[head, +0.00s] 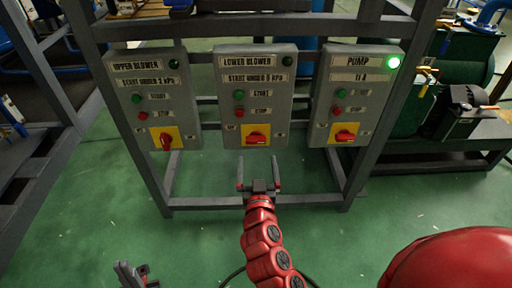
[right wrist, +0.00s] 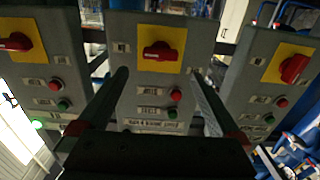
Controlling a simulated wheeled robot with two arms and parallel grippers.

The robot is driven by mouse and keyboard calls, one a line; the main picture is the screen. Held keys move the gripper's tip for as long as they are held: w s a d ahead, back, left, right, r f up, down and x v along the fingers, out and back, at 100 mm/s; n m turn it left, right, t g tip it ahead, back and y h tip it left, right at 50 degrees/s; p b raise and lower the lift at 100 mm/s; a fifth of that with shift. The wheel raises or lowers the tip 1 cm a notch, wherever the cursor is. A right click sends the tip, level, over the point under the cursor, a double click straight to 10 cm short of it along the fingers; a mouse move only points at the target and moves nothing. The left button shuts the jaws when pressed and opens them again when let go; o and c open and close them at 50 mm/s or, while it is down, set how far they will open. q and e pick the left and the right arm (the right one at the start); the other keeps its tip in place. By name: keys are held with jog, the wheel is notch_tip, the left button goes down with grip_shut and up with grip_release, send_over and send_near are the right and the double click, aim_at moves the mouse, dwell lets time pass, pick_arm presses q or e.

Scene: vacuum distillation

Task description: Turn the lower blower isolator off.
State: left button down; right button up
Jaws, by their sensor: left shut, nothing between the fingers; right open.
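The lower blower box (head: 270,99) is the middle of three grey control boxes. Its red isolator handle (head: 257,139) lies roughly horizontal on a yellow plate (head: 248,130). The handle also shows in the right wrist view (right wrist: 160,52), where the boxes look upside down. My right gripper (head: 259,160) is open and empty, in front of and below the handle in the head view. In the right wrist view its fingers (right wrist: 158,72) point towards the box, one on either side of the handle, apart from it. My left gripper (head: 132,268) is shut and empty at the bottom left.
The pump box (head: 375,99) stands right, with a lit green lamp (head: 393,62) and a horizontal handle (head: 345,136). A grey frame (head: 150,177) carries the boxes. Green floor lies open in front.

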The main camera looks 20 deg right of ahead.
aim_at(256, 142)
jog(key=x, duration=0.7)
jog(key=shift+w+d, duration=0.1)
jog(key=shift+w, duration=0.3)
jog(key=c, duration=1.2)
jog(key=shift+c, duration=0.2)
